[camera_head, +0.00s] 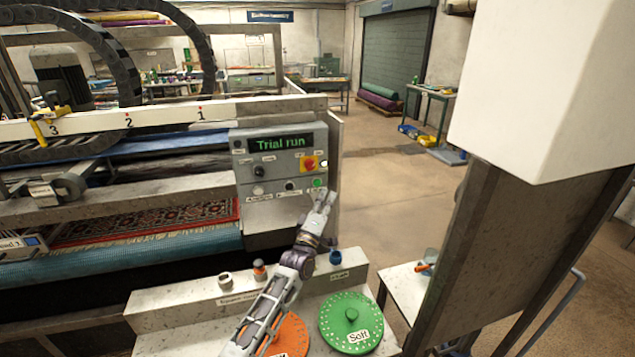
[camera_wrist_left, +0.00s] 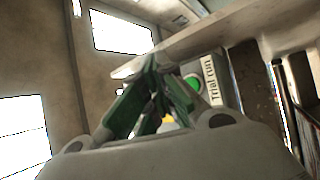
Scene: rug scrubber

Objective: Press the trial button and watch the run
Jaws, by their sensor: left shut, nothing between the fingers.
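The grey control panel (camera_head: 280,165) has a lit display (camera_head: 282,143) reading "Trial run". The green trial button (camera_head: 318,183) is low on the panel's right side. In the left wrist view the green button (camera_wrist_left: 194,83) sits beside a "Trial run" label (camera_wrist_left: 211,80). My left gripper (camera_head: 327,194) is shut and empty, its fingertips just below and right of the button in the head view. In the wrist view its fingers (camera_wrist_left: 150,65) meet left of the button. I cannot tell whether they touch the panel. My right gripper is not in view.
A patterned rug (camera_head: 150,220) lies in the machine at left. A green "Soft" disc (camera_head: 351,322) and an orange disc (camera_head: 288,336) are below my arm. Floor right of the panel is clear.

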